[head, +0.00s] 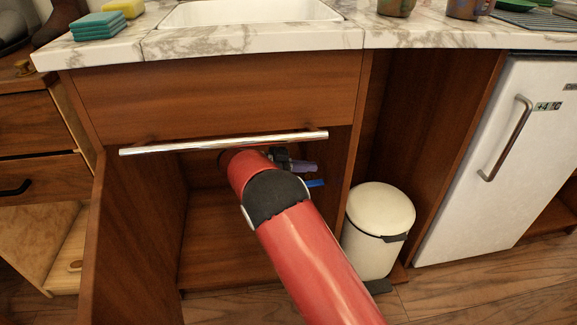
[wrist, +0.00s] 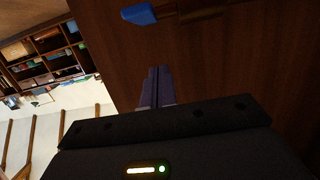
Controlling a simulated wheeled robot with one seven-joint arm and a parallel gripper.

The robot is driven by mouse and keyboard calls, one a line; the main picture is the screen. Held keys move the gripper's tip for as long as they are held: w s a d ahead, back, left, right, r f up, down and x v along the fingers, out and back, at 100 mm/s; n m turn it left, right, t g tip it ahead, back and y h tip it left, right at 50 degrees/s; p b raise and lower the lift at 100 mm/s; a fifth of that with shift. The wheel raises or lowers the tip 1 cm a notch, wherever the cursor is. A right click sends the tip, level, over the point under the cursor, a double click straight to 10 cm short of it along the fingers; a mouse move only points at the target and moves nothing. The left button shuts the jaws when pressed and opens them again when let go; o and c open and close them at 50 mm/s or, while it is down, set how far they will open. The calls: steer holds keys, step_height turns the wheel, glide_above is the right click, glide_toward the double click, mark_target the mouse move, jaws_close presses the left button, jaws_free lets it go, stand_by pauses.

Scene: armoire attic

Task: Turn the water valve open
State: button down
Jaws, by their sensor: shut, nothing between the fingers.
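The water valve shows as a blue handle (head: 316,183) inside the open cabinet under the sink, near its right wall. In the wrist view the blue handle (wrist: 140,14) is at the top, with a brownish pipe-like part (wrist: 205,12) to its right. My gripper (head: 305,166) has reached into the cabinet. In the head view its purple fingers are just above and left of the handle. In the wrist view the fingers (wrist: 158,72) are together and empty, pointing toward the handle with a visible gap. The rest of the valve is hidden in the head view.
A chrome towel bar (head: 225,142) crosses the cabinet front above my arm. The open cabinet door (head: 135,240) stands at left. A cream trash bin (head: 375,225) and a white fridge (head: 490,160) are at right. The cabinet floor (head: 225,250) looks clear.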

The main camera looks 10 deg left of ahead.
mark_target(321, 181)
steer(key=shift+w+d+f, duration=0.1)
steer(key=shift+d+f, duration=0.15)
steer(key=shift+f, duration=0.45)
steer(key=shift+w+d+f, duration=0.1)
steer(key=shift+d+f, duration=0.1)
steer(key=shift+f, duration=0.5)
steer(key=shift+d+f, duration=0.25)
steer(key=shift+f, duration=0.45)
steer(key=shift+f+b, duration=0.1)
steer(key=shift+b, duration=0.25)
steer(key=shift+d+f+y+b, duration=0.1)
steer(key=shift+f+y+b, duration=0.2)
steer(key=shift+y+b, duration=0.5)
steer(key=shift+f, duration=0.1)
